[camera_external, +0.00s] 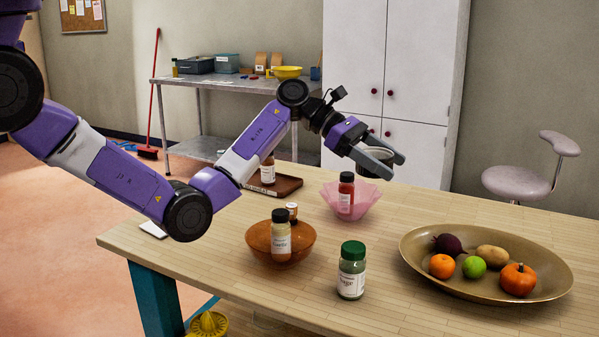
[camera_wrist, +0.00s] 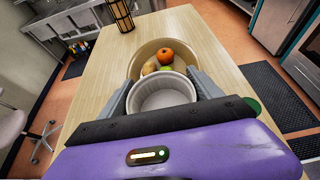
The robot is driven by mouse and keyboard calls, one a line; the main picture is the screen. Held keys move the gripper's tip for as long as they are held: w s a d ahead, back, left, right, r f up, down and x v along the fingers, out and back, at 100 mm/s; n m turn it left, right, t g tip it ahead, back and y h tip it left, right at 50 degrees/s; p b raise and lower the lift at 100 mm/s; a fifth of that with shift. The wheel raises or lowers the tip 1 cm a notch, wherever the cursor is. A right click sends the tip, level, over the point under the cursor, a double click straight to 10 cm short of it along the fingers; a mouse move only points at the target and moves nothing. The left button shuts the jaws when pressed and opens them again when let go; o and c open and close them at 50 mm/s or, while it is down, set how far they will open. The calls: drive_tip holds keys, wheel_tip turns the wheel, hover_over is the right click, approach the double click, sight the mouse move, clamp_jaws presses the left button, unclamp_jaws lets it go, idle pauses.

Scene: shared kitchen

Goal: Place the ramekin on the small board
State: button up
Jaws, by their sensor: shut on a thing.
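My gripper (camera_external: 386,163) is raised above the far part of the wooden table and shut on the ramekin. In the wrist view, the pale, ribbed ramekin (camera_wrist: 167,97) sits between the two grey fingers, its open top facing the camera. A flat dark brown piece (camera_external: 287,186), which looks like the small board, lies on the table left of the pink bowl; my forearm and a bottle hide part of it. The held ramekin is to the right of this piece and higher. I cannot make out the board in the wrist view.
A pink bowl (camera_external: 377,203) with a red bottle stands below my gripper. A brown bowl (camera_external: 307,236) with bottles around it and a green-capped jar (camera_external: 352,270) are nearer. A wide oval dish (camera_external: 420,248) of produce is at right. Bare table lies between.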

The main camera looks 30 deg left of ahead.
drive_tip(key=w+a+f+n+t+y+p, duration=0.1)
drive_tip(key=w+a+f+n+t, duration=0.1)
drive_tip(key=a, duration=0.8)
drive_tip(key=w+a+f+n+t, duration=0.1)
drive_tip(key=a+f+n+t, duration=0.15)
drive_tip(key=a, duration=0.75)
drive_tip(key=w+a+f+n+t+y+p, duration=0.1)
drive_tip(key=w+a+n+t, duration=0.1)
drive_tip(key=a, duration=0.8)
drive_tip(key=s+a+n+t+y+p, duration=0.1)
drive_tip(key=s+a+n+t+y, duration=0.15)
drive_tip(key=a, duration=0.55)
drive_tip(key=s+a+n+t+y, duration=0.15)
drive_tip(key=s+a, duration=0.25)
drive_tip(key=a, duration=0.4)
drive_tip(key=s+a+r+n+t+y, duration=0.2)
drive_tip(key=s+a+r+n+y, duration=0.15)
drive_tip(key=s+a+r, duration=0.35)
drive_tip(key=shift+n+h, duration=0.25)
drive_tip(key=shift+n, duration=0.05)
drive_tip(key=f, duration=0.6)
drive_tip(key=f+b, duration=0.1)
drive_tip(key=f, duration=0.6)
drive_tip(key=s+d+f, duration=0.1)
drive_tip(key=f, duration=0.6)
drive_tip(key=shift+d+f+b, duration=0.1)
drive_tip(key=shift+f+b, duration=0.05)
drive_tip(key=shift+b, duration=0.25)
drive_tip(key=shift+f, duration=0.1)
drive_tip(key=o, duration=1.5)
